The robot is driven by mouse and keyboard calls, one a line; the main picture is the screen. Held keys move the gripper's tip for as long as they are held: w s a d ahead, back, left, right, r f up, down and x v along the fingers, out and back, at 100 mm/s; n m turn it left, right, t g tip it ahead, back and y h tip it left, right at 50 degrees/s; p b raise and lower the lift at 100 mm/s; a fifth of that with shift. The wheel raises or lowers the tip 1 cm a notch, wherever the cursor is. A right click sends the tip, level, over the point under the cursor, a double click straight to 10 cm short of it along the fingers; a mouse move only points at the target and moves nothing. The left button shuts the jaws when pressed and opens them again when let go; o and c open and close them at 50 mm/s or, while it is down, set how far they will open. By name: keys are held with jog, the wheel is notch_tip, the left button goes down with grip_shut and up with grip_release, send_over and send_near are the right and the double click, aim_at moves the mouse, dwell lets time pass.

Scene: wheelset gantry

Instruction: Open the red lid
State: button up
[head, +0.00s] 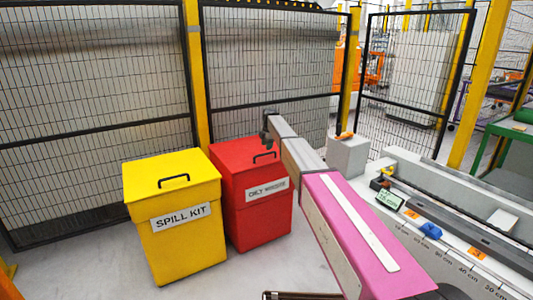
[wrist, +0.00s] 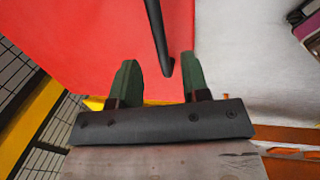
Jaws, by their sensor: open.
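The red bin (head: 262,215) stands on the floor with its red lid (head: 238,158) closed, and a black bar handle (head: 265,155) is on top. A white label, hard to read, is on its front. In the wrist view the red lid (wrist: 80,40) fills the upper left, and the black handle (wrist: 156,30) runs down to between the fingertips. My gripper (wrist: 159,60) is open, with its two green fingers on either side of the handle's near end. No contact is visible.
A yellow bin (head: 172,220) marked SPILL KIT stands close at the left of the red bin. A mesh fence (head: 100,80) with yellow posts runs behind. A grey block (head: 347,157) and a long bench (head: 450,215) are at the right.

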jog(key=shift+w+a+f, duration=0.1)
jog(key=shift+w+f, duration=0.05)
jog(key=shift+f, duration=0.7)
jog(key=shift+w+a+f, duration=0.1)
jog(key=shift+a+f, duration=0.05)
jog(key=shift+f, duration=0.75)
jog(key=shift+w+a+f, duration=0.1)
jog(key=shift+w+f, duration=0.05)
jog(key=shift+f, duration=0.7)
jog(key=shift+r, duration=0.1)
grip_shut()
